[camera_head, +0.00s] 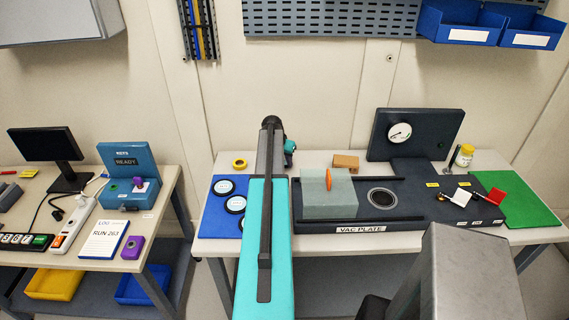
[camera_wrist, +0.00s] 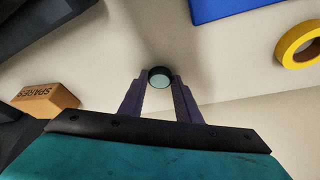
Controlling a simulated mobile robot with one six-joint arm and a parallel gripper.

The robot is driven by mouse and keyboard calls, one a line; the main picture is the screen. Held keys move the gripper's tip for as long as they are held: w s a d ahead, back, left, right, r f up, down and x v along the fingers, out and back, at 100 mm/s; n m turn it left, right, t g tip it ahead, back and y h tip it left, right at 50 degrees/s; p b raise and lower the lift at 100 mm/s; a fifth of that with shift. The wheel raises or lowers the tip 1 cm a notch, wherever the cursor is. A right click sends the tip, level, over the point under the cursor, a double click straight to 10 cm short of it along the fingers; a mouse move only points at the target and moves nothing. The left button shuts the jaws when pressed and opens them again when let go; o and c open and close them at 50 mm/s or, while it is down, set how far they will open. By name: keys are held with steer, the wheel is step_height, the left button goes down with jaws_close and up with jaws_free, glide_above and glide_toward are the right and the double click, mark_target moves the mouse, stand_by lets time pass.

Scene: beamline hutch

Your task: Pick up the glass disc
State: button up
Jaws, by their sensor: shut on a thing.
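The glass disc (camera_wrist: 160,77) shows in the wrist view as a small pale greenish round face with a thick dark rim. My gripper (camera_wrist: 160,80) is shut on it, with the two purple-grey fingers on either side and the disc at their tips. Pale tabletop shows behind the disc; I cannot tell the exact height above it. In the head view my arm reaches over the right-hand table, and the fingertips and the held disc are hidden there.
A blue mat (camera_head: 216,219) bears round black-rimmed items. Yellow tape (camera_head: 240,163) and a cardboard SPARES box (camera_wrist: 48,101) lie near my gripper. The vac plate (camera_head: 400,212) carries a grey-green block (camera_head: 328,197) with an orange piece. A gauge panel (camera_head: 415,135) stands behind.

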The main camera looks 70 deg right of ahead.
steer(key=shift+r, duration=0.1)
step_height(320, 180, up, 10)
steer(key=b, duration=0.3)
steer(key=shift+b, duration=0.35)
steer(key=shift+w, duration=0.1)
stand_by(0.5)
